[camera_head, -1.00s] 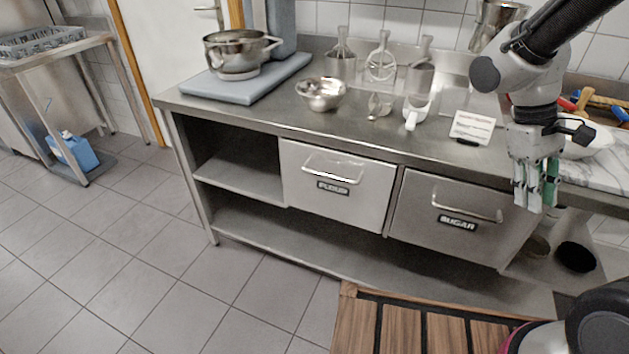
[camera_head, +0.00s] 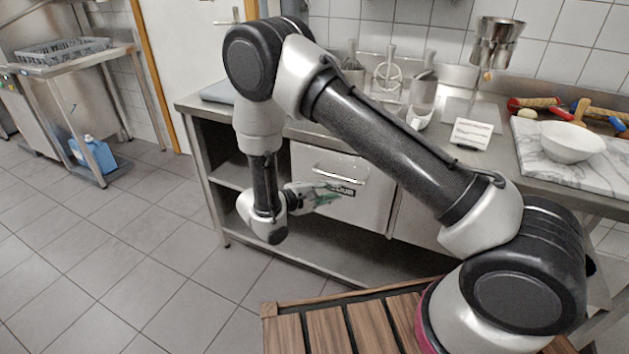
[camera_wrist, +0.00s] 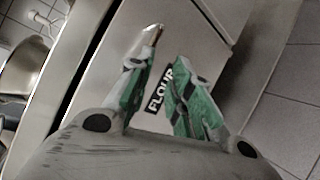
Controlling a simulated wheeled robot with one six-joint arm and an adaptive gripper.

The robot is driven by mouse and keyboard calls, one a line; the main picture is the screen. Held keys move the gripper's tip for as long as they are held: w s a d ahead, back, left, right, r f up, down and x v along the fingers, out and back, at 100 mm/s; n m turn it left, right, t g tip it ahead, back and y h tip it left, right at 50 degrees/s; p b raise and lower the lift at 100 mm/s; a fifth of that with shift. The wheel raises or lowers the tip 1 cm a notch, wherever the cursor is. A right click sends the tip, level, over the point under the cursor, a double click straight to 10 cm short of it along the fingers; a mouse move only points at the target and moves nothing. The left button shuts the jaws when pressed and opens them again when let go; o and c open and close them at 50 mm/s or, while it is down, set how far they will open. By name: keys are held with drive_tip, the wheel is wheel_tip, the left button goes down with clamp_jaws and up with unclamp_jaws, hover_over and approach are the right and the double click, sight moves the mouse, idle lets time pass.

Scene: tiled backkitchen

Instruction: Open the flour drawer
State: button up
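The flour drawer (camera_head: 366,208) is a grey metal front under the counter, flush and shut in the head view. Its bar handle (camera_head: 338,174) runs above the black FLOUR label (camera_head: 346,190), which my gripper partly covers. My gripper (camera_head: 335,189) is in front of the drawer, pointing right towards it. In the wrist view the green-padded fingers (camera_wrist: 162,64) are apart, with the FLOUR label (camera_wrist: 159,89) showing between them. The handle (camera_wrist: 152,36) shows beyond the left finger, which hides part of it. I cannot tell whether they touch.
The sugar drawer (camera_head: 415,220) is to the right, mostly behind my arm. Open shelves (camera_head: 237,172) are left of the flour drawer. The counter above holds utensils, a small sign (camera_head: 472,133) and a white bowl (camera_head: 571,143). The tiled floor at left is clear.

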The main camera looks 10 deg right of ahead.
sight(338, 177)
drive_tip(key=w+d+m, duration=0.1)
drive_tip(key=w, duration=0.1)
drive_tip(key=w+d+t, duration=0.1)
drive_tip(key=w, duration=0.1)
drive_tip(key=w+d+m, duration=0.1)
drive_tip(key=w+d, duration=0.1)
drive_tip(key=shift+m+t, duration=0.3)
drive_tip(key=shift+t, duration=0.1)
drive_tip(key=shift+c, duration=0.5)
clamp_jaws()
